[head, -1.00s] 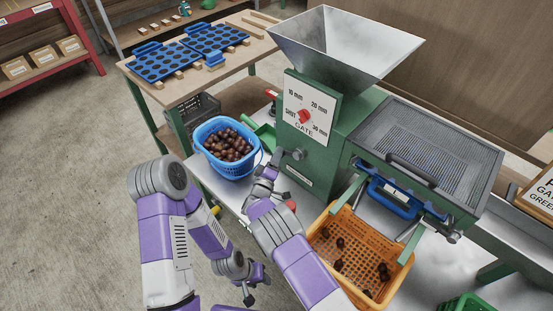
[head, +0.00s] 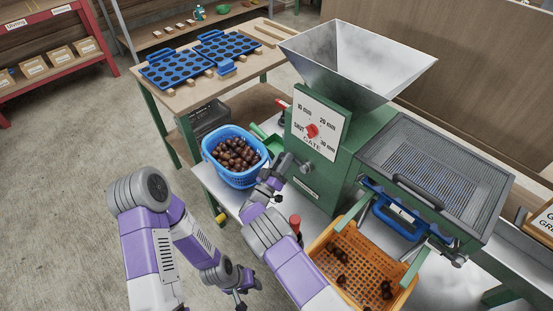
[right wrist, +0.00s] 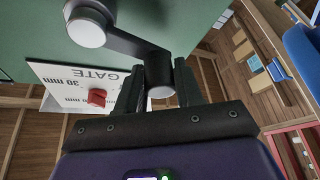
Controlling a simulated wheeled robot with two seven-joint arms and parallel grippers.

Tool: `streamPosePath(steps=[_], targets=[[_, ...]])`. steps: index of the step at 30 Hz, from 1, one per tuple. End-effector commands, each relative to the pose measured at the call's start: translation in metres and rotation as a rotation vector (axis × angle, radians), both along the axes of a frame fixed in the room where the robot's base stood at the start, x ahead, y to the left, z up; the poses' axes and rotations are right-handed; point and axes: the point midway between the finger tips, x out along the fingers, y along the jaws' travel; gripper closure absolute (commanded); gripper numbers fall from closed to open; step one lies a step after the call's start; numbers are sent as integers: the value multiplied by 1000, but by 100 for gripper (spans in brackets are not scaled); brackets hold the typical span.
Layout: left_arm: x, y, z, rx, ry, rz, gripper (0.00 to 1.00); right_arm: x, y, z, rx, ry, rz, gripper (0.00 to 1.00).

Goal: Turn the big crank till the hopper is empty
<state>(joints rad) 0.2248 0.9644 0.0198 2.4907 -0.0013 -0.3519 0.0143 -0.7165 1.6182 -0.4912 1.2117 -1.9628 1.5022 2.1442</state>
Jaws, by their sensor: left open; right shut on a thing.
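The big crank (head: 305,167) is on the front of the green machine, a grey arm on a round hub. In the right wrist view its arm (right wrist: 135,42) runs from the hub to a grip between my fingers. My right gripper (head: 274,180) is shut on that grip. The grey metal hopper (head: 350,62) sits on top of the machine; its visible inner walls are bare and its throat is hidden. The gate plate (head: 318,122) has a red knob (head: 312,131). My left gripper (head: 246,292) is open and empty, low above the floor side of the bench.
A blue basket (head: 235,178) full of chestnuts stands left of the machine. An orange crate (head: 322,236) with several chestnuts sits below the grated sieve box (head: 440,165). A red upright cylinder (head: 295,224) stands close to my right forearm. Floor at left is clear.

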Motion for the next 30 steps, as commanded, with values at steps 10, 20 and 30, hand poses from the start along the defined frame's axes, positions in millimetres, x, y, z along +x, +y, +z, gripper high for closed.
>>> streamPosePath(steps=[10,20,30], targets=[[0,0,1,0,0,0,57,-2,-7,-3,18,-5,-12,100],[0,0,1,0,0,0,57,-2,-6,-2,16,-5,-9,41],[0,0,2,0,0,0,57,-5,-2,-2,14,-8,-6,41]])
